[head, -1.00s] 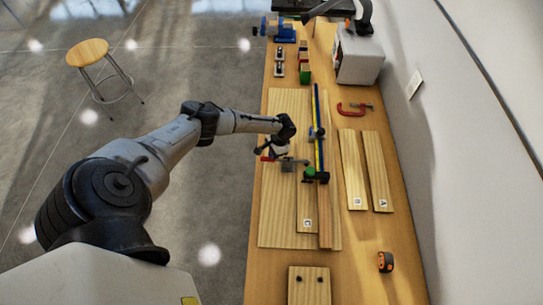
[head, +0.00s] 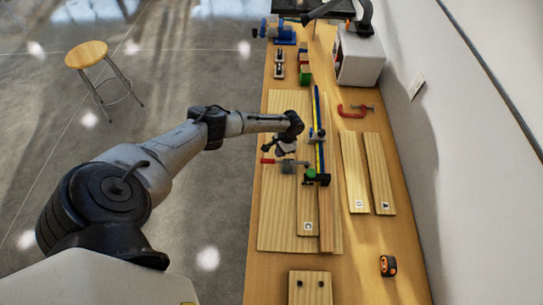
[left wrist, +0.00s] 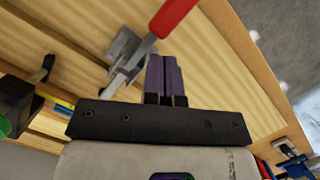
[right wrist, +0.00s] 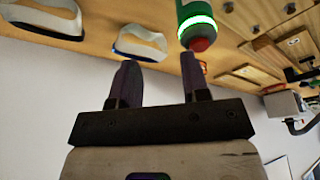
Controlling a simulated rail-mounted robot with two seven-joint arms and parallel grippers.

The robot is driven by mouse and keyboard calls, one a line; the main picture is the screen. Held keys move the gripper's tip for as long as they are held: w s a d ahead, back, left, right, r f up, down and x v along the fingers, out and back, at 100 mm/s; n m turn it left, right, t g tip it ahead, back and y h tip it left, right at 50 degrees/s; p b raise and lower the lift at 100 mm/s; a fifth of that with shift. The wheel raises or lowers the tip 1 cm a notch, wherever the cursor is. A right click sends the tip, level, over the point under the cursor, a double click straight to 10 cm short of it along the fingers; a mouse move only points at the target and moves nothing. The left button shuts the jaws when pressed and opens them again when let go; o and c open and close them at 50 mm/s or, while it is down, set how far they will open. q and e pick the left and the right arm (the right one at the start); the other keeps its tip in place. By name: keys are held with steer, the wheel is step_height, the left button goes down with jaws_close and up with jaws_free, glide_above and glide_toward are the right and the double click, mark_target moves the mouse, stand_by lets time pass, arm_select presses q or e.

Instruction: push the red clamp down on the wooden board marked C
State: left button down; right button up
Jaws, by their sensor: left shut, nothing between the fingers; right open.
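The red clamp is a toggle clamp with a red handle (head: 268,161) and a grey metal body (head: 288,167). It sits at the left side of the wooden board marked C (head: 308,215). In the left wrist view the red handle (left wrist: 174,16) sticks out past the fingers, joined to a metal lever. My left gripper (head: 280,151) is close above the clamp, with its purple fingers (left wrist: 166,62) shut and empty beside the lever. I cannot tell whether they touch it. My right gripper (right wrist: 155,62) is open and empty, outside the head view.
A yellow-and-blue bar clamp (head: 318,125) with a green part (head: 310,172) lies along board C's right side. Boards B (head: 355,175) and A (head: 378,175) lie farther right. A red C-clamp (head: 352,112) and tape measure (head: 388,265) are also there. A green cylinder (right wrist: 195,20) shows near my right fingers.

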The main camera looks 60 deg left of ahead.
arm_select(q)
steer(key=shift+s, duration=0.1)
steer(key=v, duration=1.3)
steer(key=shift+r, duration=0.4)
